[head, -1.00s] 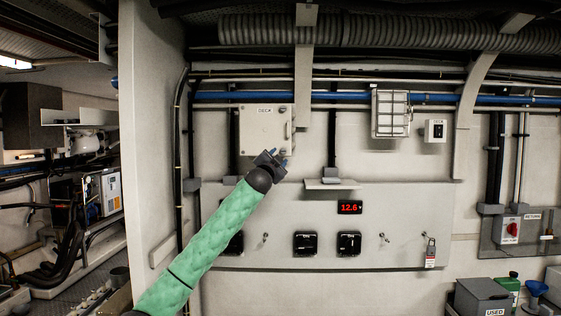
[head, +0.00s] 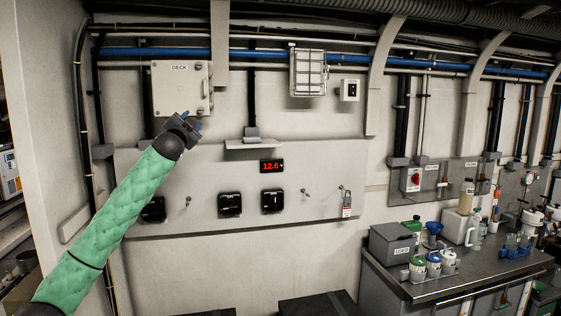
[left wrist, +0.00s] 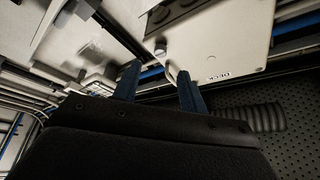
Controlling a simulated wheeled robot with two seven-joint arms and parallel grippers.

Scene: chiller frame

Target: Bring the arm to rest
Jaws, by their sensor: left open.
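My left arm, in a green quilted sleeve, reaches up from the lower left in the head view. Its gripper (head: 190,123) is just below the lower right part of the grey DECK box (head: 180,88) on the wall. In the left wrist view the two blue fingers (left wrist: 158,88) stand apart with nothing between them. The DECK box (left wrist: 215,45) shows behind the fingers there. I cannot tell from these views whether a finger touches the box. My right gripper is in neither view.
A bench (head: 430,287) at the right holds a USED bin (head: 392,244) and bottles.

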